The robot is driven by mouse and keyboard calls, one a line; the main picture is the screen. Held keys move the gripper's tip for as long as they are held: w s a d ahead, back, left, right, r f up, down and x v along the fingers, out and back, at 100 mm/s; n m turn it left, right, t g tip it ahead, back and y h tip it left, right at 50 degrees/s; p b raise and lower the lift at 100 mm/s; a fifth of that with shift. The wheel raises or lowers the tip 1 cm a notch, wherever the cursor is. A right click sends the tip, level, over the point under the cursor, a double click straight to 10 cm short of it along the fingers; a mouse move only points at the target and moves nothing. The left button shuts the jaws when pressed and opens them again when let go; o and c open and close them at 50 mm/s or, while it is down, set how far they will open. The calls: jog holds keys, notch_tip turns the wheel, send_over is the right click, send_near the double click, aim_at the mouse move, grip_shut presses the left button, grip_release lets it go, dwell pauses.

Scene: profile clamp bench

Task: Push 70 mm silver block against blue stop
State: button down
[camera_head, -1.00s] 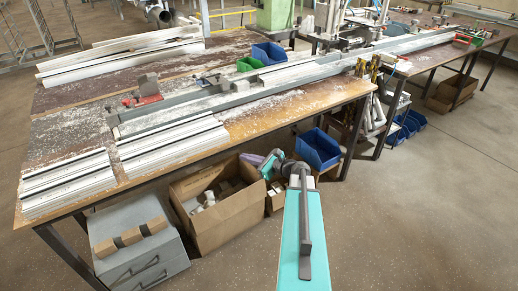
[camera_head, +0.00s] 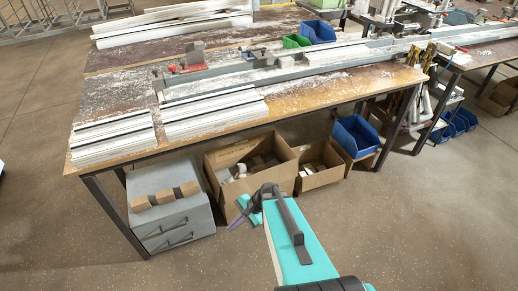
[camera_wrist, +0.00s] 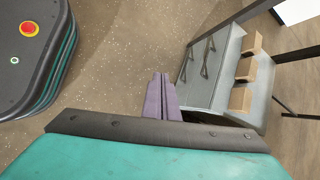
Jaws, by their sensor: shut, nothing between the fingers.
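The long grey profile rail (camera_head: 300,72) runs along the bench top. A small bluish-grey piece (camera_head: 256,54) stands at the rail; I cannot tell whether it is the blue stop. The 70 mm silver block cannot be told apart from the grey pieces along the rail. My gripper (camera_head: 238,221) is out in front of the bench, low and away from the rail. In the wrist view its purple fingers (camera_wrist: 161,92) are together and empty, pointing toward the floor beside the drawer cabinet.
The wooden bench (camera_head: 300,100) carries white profiles (camera_head: 112,140) and a red clamp (camera_head: 188,68). Below are a grey drawer cabinet (camera_head: 172,222) with wooden blocks, cardboard boxes (camera_head: 226,158) and a blue bin (camera_head: 356,137). Open floor lies in front.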

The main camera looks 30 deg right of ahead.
jog(key=s+a+f+n+g+h, duration=0.2)
jog(key=s+n, duration=0.5)
jog(key=s, duration=0.5)
jog(key=s+a+f+n+g+h, duration=0.2)
jog(key=s+f+n+g+h, duration=0.3)
jog(key=s, duration=0.7)
notch_tip(320, 180, down, 2)
jog(key=n+g, duration=0.1)
jog(key=n, duration=0.2)
jog(key=shift+a+f+n, duration=0.2)
jog(key=shift+a+n, duration=0.1)
jog(key=shift+a, duration=0.05)
jog(key=shift+s, duration=0.15)
